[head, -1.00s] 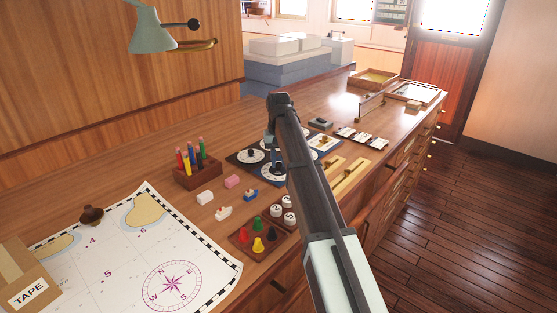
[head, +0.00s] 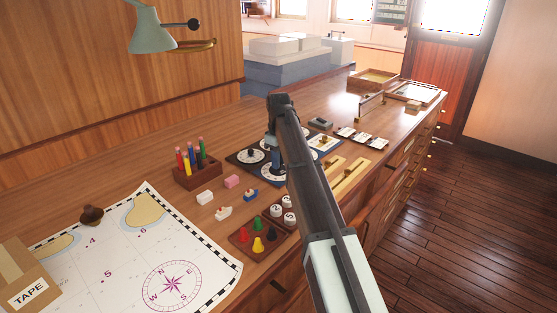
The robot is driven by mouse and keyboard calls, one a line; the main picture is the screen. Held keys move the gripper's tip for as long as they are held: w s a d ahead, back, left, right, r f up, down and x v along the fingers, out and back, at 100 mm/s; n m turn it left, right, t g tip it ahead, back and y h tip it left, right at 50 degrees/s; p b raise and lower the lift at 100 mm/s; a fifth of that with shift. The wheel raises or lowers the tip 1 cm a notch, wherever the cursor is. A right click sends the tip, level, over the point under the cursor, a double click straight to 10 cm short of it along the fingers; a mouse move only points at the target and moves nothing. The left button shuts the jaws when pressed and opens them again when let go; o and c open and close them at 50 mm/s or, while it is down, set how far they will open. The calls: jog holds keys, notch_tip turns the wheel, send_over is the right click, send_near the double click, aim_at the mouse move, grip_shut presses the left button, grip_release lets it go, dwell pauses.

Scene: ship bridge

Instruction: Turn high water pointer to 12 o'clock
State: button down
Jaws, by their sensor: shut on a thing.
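A dark board (head: 236,159) with white round dials lies on the counter, partly hidden behind my arm. One dial (head: 251,156) with a dark centre knob shows at its left. Another dial (head: 264,171) is at its near edge, directly under my gripper. My gripper (head: 277,168) points down over this near dial and is shut on its pointer knob, which the fingers mostly hide. The dial labels are too small to read, and I cannot tell which way the pointer aims.
A chart (head: 120,255) covers the near left. Brass instruments (head: 350,177) and cards (head: 362,138) lie to the right.

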jog(key=shift+n, duration=0.5)
jog(key=c, duration=0.9)
grip_release()
jog(key=shift+r, duration=0.1)
notch_tip(320, 180, up, 14)
jog(key=shift+f, duration=0.2)
